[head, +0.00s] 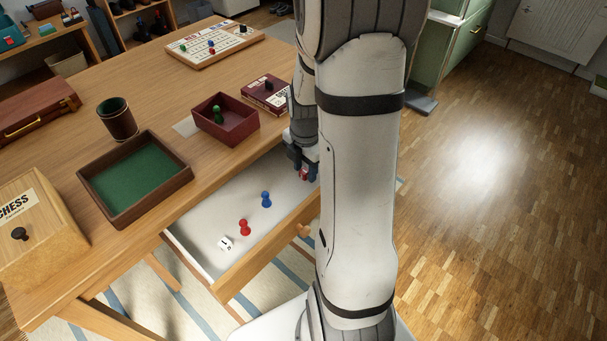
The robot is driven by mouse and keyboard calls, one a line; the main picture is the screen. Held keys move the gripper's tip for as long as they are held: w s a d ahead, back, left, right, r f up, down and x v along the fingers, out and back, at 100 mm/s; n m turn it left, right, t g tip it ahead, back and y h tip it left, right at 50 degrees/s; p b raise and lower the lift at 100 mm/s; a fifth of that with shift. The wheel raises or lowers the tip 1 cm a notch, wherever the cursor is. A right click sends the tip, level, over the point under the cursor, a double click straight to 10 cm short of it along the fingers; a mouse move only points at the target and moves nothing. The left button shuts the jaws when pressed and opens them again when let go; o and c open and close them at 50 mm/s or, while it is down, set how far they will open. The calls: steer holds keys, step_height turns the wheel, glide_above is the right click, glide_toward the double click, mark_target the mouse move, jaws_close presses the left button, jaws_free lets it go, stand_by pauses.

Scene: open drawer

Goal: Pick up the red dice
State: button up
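The open drawer (193,255) has a white inside and a wooden front. My gripper (304,174) points down at the drawer's far right end, partly hidden by my arm. A small red thing, which looks like the red dice (304,175), shows at the fingertips. It is too small and too covered to tell whether the fingers grip it or only stand around it. A white die (226,243), a red pawn (244,228) and a blue pawn (266,199) stand in the drawer, to the left of my gripper.
On the table above are a green-lined tray (134,178), a dice cup (118,120), a dark red box (226,119) with a green pawn, a card box (266,95), a chess box (38,228) and a game board (214,45). The drawer's middle has bare floor.

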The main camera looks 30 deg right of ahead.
jaws_close()
